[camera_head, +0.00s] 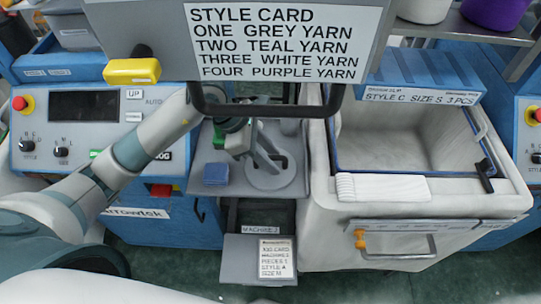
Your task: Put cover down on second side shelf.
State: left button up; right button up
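My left arm comes in from the left, and its gripper (240,142) is over the grey side shelf (205,185) beside the middle machine. The hanging sign's black handle partly hides it. A grey round piece with an upright part (270,175) is on or just above this shelf, right beside the gripper. It may be the cover. I cannot tell whether the fingers hold it or whether they are open. My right gripper is not in view.
A small blue block (216,173) sits on the shelf, left of the round piece. A lower ledge (230,272) carries a printed card. The style card sign (275,40) hangs in front. An open white bin (345,210) stands right of the shelf, close to it.

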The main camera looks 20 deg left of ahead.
pick_arm(q)
jog(key=shift+r, duration=0.1)
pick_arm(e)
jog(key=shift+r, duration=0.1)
